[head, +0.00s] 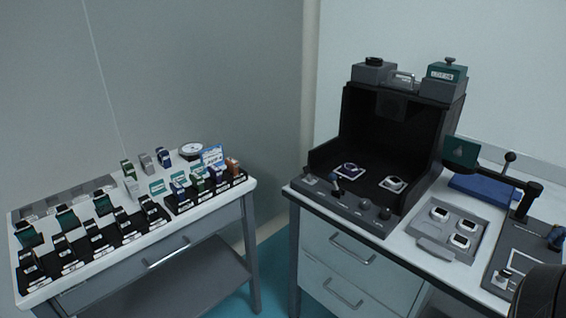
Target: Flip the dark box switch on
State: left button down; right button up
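The dark box (345,125) is a black open-fronted box on the right-hand table, near the wall. Its sloping grey front panel (350,207) carries a small lever with a blue-grey tip (336,184), round knobs (365,204) and a small light part at the left end (310,179). Which of these is the switch, and its position, are too small to tell. Inside the box, a dark-ringed piece (350,170) and a white-framed piece (393,184) lie on the floor. Neither of my grippers shows in the head view.
Right of the box, a grey tray (433,232) holds several white square pieces. Beyond it stand a black arm fixture (526,197) and a blue pad (485,190). The left table (205,206) bears many small watch-like items. A floor gap separates the tables.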

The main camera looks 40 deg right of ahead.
aim_at(307, 170)
jog(key=i, duration=0.75)
jog(key=z, duration=1.85)
